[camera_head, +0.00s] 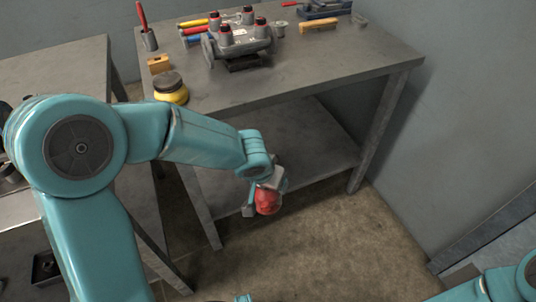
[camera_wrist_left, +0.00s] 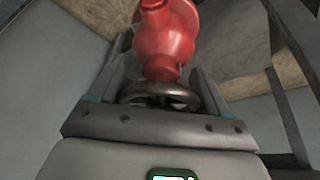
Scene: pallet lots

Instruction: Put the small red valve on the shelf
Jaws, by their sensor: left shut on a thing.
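The small red valve (camera_head: 267,201) is held in my left gripper (camera_head: 262,193) in the head view, in front of the workbench's lower shelf (camera_head: 300,150). In the left wrist view the valve (camera_wrist_left: 166,40) has a red body and a dark metal handwheel (camera_wrist_left: 158,95). The two fingers of my left gripper (camera_wrist_left: 160,98) are shut on the handwheel. The valve appears apart from the shelf, over the floor near the shelf's front edge. Part of my right arm shows at the bottom right of the head view; its gripper is not in view.
The workbench top (camera_head: 330,70) holds a grey valve assembly (camera_head: 240,42), a yellow round tin (camera_head: 171,88), a brush (camera_head: 318,25) and several tools. The lower shelf looks bare where visible. A bench leg (camera_head: 375,135) stands at its right end. Another table (camera_head: 70,65) is at left.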

